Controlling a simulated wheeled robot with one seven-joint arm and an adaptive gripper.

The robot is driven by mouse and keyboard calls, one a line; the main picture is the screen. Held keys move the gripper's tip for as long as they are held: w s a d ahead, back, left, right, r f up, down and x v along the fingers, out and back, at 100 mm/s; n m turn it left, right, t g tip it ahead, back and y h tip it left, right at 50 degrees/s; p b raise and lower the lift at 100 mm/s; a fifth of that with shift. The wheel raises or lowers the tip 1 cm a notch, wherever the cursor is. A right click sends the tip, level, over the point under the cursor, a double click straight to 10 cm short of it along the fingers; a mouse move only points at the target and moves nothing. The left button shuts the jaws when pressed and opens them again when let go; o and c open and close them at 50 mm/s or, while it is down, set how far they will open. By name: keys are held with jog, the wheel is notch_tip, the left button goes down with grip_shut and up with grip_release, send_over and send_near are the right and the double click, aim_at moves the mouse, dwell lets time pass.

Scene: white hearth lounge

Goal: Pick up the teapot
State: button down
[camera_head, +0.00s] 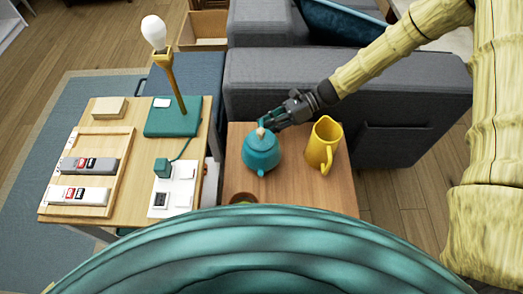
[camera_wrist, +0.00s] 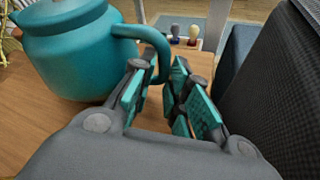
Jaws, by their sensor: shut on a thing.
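The teal teapot (camera_head: 262,153) with a pale lid knob is upright at the small wooden table (camera_head: 312,196). I cannot tell whether its base is still touching the wood. My gripper (camera_head: 270,122) reaches it from the upper right, at its far side. In the wrist view the teapot (camera_wrist: 72,55) fills the upper left, with its handle (camera_wrist: 150,34) curving out to the right. My gripper (camera_wrist: 160,88) is shut on that handle, its teal-padded fingers on either side of the handle's lower part.
A yellow pitcher (camera_head: 323,146) stands close right of the teapot. A brown bowl (camera_head: 243,198) sits near the table's front edge, partly hidden. A grey sofa (camera_head: 345,95) is behind. A desk (camera_head: 126,205) with a lamp (camera_head: 173,90) stands to the left.

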jog(key=shift+r, duration=0.1)
notch_tip(320, 180, up, 10)
jog(key=p, duration=0.1)
dwell(0.6)
dwell(0.8)
jog(key=w+d+r+m+t+h+p, duration=0.1)
jog(key=w+d+r+m+t+p, duration=0.1)
jog(key=d+m+t+p, duration=0.3)
jog(key=w+d+r+m+t+p, duration=0.3)
jog(key=d+r+m+t+p, duration=0.2)
jog(key=d+t+p, duration=0.3)
jog(key=shift+d+m+h, duration=0.4)
jog(key=shift+d+m, duration=0.1)
jog(key=shift+d, duration=0.95)
